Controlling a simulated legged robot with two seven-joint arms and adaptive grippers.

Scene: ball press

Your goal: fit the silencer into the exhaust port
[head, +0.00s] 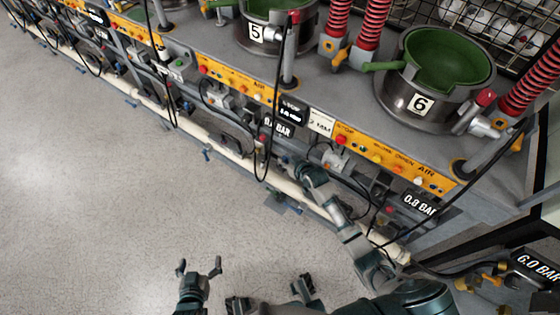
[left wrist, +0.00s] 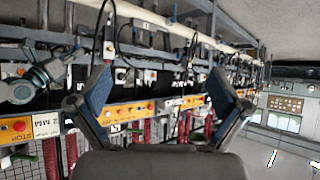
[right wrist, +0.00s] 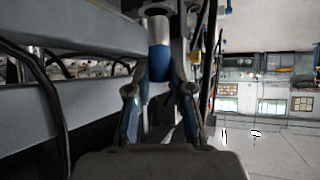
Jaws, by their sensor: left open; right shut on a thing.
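My right gripper (right wrist: 159,76) is shut on a blue cylindrical piece in the right wrist view, which I take as the silencer (right wrist: 158,62). A light grey cylinder with a dark round end (right wrist: 157,20) lies directly beyond it, in line with it. I cannot tell whether the two are joined or whether this is the exhaust port. In the head view my right arm reaches the front underside of the bench, and the gripper's tips and the silencer are hard to make out there. My left gripper (head: 199,267) is open and empty above the floor; its spread fingers also show in the left wrist view (left wrist: 160,92).
The bench carries green-lined press pots numbered 5 (head: 272,20) and 6 (head: 430,85). Orange control panels (head: 395,165), black hoses and a pale pipe (head: 230,145) run along its front. The grey floor (head: 90,200) at left is clear.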

